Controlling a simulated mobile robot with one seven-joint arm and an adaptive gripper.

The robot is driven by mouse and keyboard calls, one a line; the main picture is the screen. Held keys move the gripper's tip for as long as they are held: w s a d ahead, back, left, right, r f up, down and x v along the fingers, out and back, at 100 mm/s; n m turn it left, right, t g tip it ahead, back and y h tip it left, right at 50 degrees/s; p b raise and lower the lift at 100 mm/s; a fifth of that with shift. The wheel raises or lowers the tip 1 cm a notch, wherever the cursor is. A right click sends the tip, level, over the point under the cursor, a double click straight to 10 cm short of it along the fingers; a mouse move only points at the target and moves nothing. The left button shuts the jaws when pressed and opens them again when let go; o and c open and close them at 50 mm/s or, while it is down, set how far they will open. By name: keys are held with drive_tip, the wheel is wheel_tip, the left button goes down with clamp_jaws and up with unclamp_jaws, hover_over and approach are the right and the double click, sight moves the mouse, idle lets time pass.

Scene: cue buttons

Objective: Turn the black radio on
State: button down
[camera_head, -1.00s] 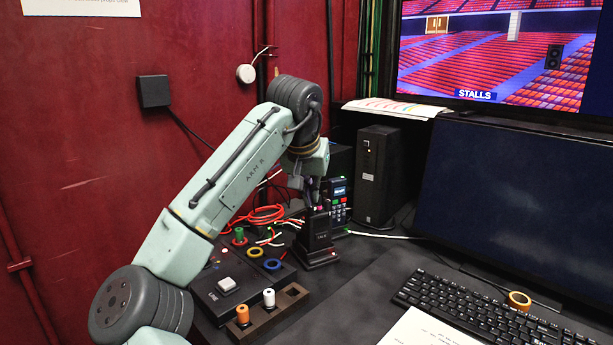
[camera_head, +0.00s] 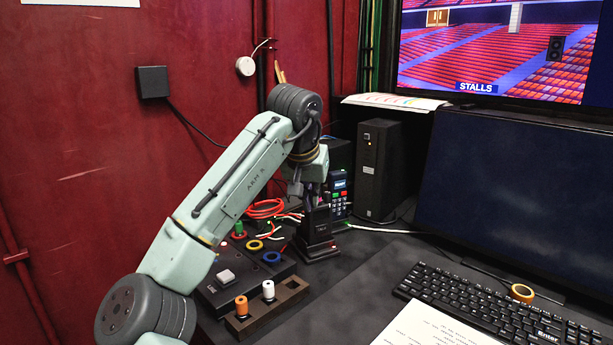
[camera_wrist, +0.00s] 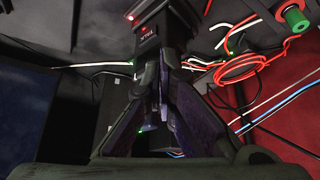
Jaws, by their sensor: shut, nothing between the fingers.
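The black radio (camera_head: 318,222) stands upright in a dark charger base (camera_head: 318,250) at the back of the desk. In the wrist view the radio (camera_wrist: 150,28) shows at the top centre, with a small red light beside it. My gripper (camera_head: 312,190) hangs just above and behind the radio's top in the head view. In the wrist view its dark fingers (camera_wrist: 160,75) come together close to the radio, shut with nothing between them. I cannot tell whether they touch it. The radio's top and knobs are mostly hidden by the fingers.
A keypad device (camera_head: 339,192) stands close behind the radio, and a black computer tower (camera_head: 377,170) to its right. A button panel (camera_head: 228,290), red cable (camera_head: 265,208) and spool holder (camera_head: 285,302) lie to the left and front. The keyboard (camera_head: 465,305) is at right; desk between is clear.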

drive_tip(key=shift+w+p, duration=0.4)
drive_tip(key=shift+p, duration=0.05)
idle(0.3)
drive_tip(key=shift+w+a+f+p, duration=0.15)
drive_tip(key=shift+a+p, duration=0.5)
drive_tip(key=shift+p, duration=0.95)
idle(0.4)
wheel_tip(320, 180, up, 6)
drive_tip(key=shift+s, duration=0.35)
idle(0.4)
